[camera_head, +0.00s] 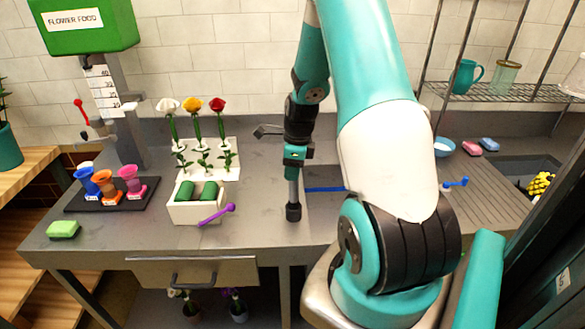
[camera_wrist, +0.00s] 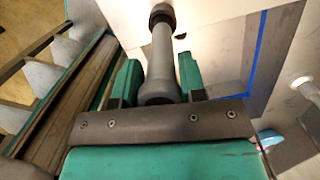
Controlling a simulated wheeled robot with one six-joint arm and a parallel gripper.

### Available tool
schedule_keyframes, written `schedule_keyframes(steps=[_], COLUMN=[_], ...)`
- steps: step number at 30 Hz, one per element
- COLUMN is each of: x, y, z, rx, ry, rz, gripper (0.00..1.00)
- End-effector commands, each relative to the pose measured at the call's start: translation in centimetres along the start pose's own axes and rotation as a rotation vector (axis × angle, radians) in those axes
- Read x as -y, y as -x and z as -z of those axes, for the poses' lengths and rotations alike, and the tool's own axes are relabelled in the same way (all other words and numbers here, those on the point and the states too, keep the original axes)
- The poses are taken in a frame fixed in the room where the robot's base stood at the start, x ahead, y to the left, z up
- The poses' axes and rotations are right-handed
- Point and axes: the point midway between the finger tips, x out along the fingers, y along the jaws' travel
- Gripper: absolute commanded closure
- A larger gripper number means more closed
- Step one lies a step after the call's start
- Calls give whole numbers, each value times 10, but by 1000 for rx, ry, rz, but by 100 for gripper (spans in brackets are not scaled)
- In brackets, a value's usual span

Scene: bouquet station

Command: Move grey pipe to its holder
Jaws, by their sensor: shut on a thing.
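The grey pipe (camera_head: 293,192) is upright in my gripper (camera_head: 297,157), with its dark end cap downward. My gripper is shut on its upper part. In the wrist view, the pipe (camera_wrist: 163,60) runs between the two green fingers of my gripper (camera_wrist: 157,78), and its dark far end is near a pale counter surface. A small dark opening (camera_wrist: 180,36) shows beside that end. I cannot tell whether the pipe touches the counter. No holder for the pipe can be made out for sure.
Left of the pipe on the counter (camera_head: 150,240) are a white box (camera_head: 184,213) with green rolls, a purple stick (camera_head: 216,214), a white flower stand (camera_head: 228,173) and a dark tray (camera_head: 76,205) of coloured cups. A blue strip (camera_head: 325,189) lies right of the pipe. A sink is at far right.

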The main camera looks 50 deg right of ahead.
Motion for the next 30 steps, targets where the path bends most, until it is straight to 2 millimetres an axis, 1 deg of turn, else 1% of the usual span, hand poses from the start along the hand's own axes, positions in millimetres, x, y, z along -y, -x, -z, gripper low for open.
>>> schedule_keyframes(steps=[5,21,29,30], x=[0,0,0,0], y=[-1,-16,-16,-16], z=[0,2,2,2], rx=[0,0,0,0], ry=[0,0,0,0], rz=[0,1,1,1], gripper=[100,100,100,60])
